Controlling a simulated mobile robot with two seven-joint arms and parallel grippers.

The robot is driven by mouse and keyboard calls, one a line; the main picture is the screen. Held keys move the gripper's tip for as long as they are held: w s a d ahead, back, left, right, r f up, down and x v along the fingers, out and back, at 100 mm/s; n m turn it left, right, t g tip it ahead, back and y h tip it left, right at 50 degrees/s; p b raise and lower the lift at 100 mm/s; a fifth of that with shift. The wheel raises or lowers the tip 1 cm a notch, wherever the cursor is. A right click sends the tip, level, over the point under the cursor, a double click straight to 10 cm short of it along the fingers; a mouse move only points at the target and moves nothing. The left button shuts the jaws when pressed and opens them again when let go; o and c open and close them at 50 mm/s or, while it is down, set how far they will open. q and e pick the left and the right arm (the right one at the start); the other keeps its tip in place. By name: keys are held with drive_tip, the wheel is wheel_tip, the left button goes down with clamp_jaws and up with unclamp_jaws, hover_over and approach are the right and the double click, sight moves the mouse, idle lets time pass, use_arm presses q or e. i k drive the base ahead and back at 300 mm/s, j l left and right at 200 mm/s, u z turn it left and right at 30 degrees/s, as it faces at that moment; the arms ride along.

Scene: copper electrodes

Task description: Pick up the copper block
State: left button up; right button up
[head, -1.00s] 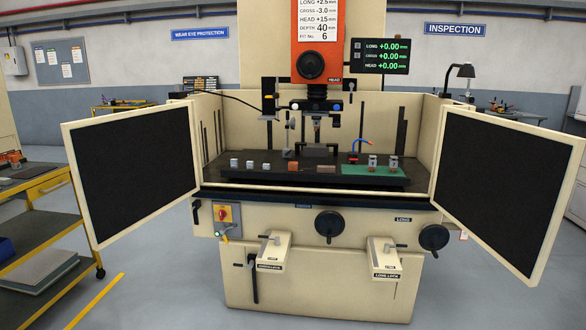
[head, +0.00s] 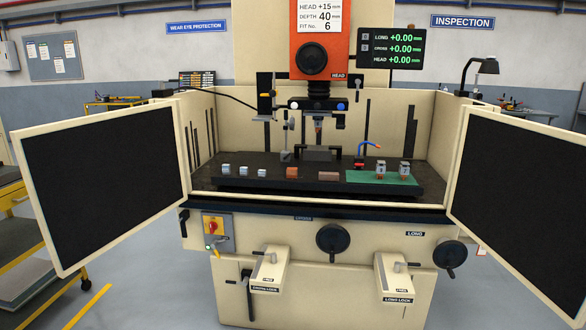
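Two copper-coloured blocks rest on the dark machine table (head: 245,184). One small copper block (head: 292,172) is near the table's middle, and a wider, flatter one (head: 328,176) lies to its right. The frames do not show which of them the task means. Both stand free, with nothing gripping them. Neither of my grippers is in the head view.
Three small silver blocks (head: 244,171) sit left of the copper ones. A green mat (head: 365,178) at right carries two metal holders (head: 405,169). The orange machine head (head: 322,45) hangs above. Open door panels (head: 105,185) flank both sides.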

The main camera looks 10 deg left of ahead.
sight(291, 172)
drive_tip(key=i+j, duration=0.1)
drive_tip(key=i, duration=1.1)
